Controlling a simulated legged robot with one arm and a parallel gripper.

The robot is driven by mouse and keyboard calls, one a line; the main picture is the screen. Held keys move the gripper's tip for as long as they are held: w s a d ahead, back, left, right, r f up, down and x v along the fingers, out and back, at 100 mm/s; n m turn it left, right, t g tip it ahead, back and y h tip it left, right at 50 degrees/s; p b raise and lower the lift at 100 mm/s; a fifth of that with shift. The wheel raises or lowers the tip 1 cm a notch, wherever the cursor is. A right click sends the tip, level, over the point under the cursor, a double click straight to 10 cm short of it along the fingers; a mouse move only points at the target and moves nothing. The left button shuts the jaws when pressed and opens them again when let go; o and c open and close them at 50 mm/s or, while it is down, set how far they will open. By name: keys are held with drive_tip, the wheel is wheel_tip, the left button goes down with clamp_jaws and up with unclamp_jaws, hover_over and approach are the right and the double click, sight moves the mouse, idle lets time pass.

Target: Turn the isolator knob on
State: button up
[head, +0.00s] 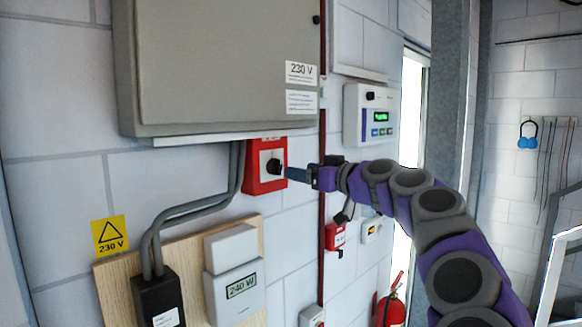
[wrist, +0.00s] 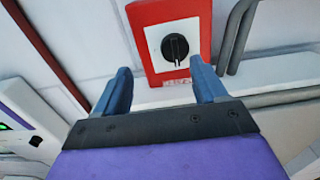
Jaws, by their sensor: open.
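The isolator knob (head: 273,166) is a black rotary knob on a red box (head: 252,180) with a pale face plate, mounted on the wall just under a large grey cabinet. In the wrist view the knob (wrist: 175,48) sits on a white square, with its grip ridge lying nearly along the red box's (wrist: 202,14) long sides. My gripper (head: 291,174) is just right of the knob in the head view. In the wrist view its two blue fingers (wrist: 158,88) are spread, with the knob beyond their tips and nothing between them. Contact with the box cannot be told.
The grey cabinet (head: 220,65) marked 230 V hangs directly above. Grey conduits (head: 190,212) run down left of the red box. A white control unit (head: 371,114) with a green display is to the right, and a smaller red device (head: 335,236) is below right.

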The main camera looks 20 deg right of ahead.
sight(280, 169)
drive_tip(key=w+a, duration=0.4)
drive_tip(key=a, duration=0.1)
drive_tip(key=shift+w+a+r+p, duration=0.1)
drive_tip(key=shift+a+r+p, duration=0.1)
drive_tip(key=shift+p, duration=0.15)
drive_tip(key=shift+w, duration=0.2)
drive_tip(key=shift+w+d+f, duration=0.1)
drive_tip(key=shift+w+d, duration=0.25)
drive_tip(key=shift+d, duration=0.35)
drive_tip(key=shift+d+f, duration=0.1)
drive_tip(key=shift+d, duration=0.5)
drive_tip(key=shift+s+a, duration=0.1)
drive_tip(key=shift+a, duration=0.85)
drive_tip(key=c, duration=0.4)
drive_tip(key=shift+d, duration=0.35)
drive_tip(key=c, duration=0.5)
drive_tip(key=shift+c, duration=0.7)
